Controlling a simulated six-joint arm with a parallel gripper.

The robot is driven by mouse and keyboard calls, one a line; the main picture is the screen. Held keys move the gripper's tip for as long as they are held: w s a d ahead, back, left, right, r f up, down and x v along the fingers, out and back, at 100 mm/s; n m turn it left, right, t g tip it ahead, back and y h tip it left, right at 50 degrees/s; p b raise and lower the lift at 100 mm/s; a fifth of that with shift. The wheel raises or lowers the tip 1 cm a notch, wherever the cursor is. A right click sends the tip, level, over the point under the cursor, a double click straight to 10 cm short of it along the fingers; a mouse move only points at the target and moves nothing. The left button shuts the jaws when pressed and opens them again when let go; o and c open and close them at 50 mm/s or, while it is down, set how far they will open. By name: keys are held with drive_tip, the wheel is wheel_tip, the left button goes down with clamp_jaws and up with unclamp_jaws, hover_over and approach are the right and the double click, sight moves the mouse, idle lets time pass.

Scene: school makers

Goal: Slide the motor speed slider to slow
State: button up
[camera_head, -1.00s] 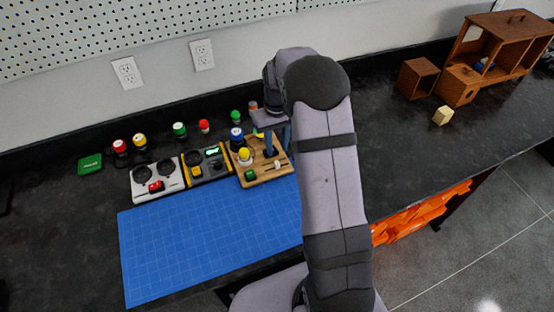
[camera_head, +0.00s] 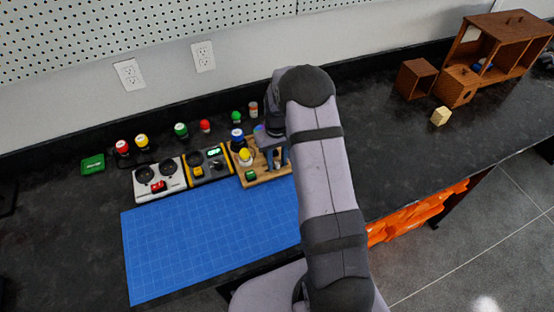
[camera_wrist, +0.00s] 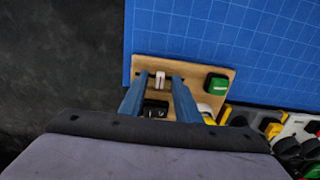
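The wooden control board (camera_head: 252,180) stands behind the blue mat's right end. In the wrist view the board (camera_wrist: 193,70) carries a dark slot with a white slider knob (camera_wrist: 160,79), left of a green switch (camera_wrist: 215,83). My gripper (camera_wrist: 159,84) is open, its two blue fingers on either side of the knob in that view, with gaps showing on both sides. I cannot tell whether the fingertips reach down to knob height. In the head view my gripper (camera_head: 273,158) is over the board's right part and hides the slider. No slow marking is readable.
A yellow-topped knob (camera_head: 245,155) stands on the board, with a blue-topped button (camera_head: 237,134) behind it. A yellow-grey panel (camera_head: 208,165) and white panel (camera_head: 158,178) are to the left. The blue mat (camera_head: 210,240) is clear.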

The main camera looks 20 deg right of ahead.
drive_tip(key=shift+c, duration=0.3)
clamp_jaws()
drive_tip(key=shift+a, duration=1.75)
drive_tip(key=shift+o, duration=0.3)
unclamp_jaws()
drive_tip(key=shift+a, duration=0.1)
drive_tip(key=shift+r, duration=0.15)
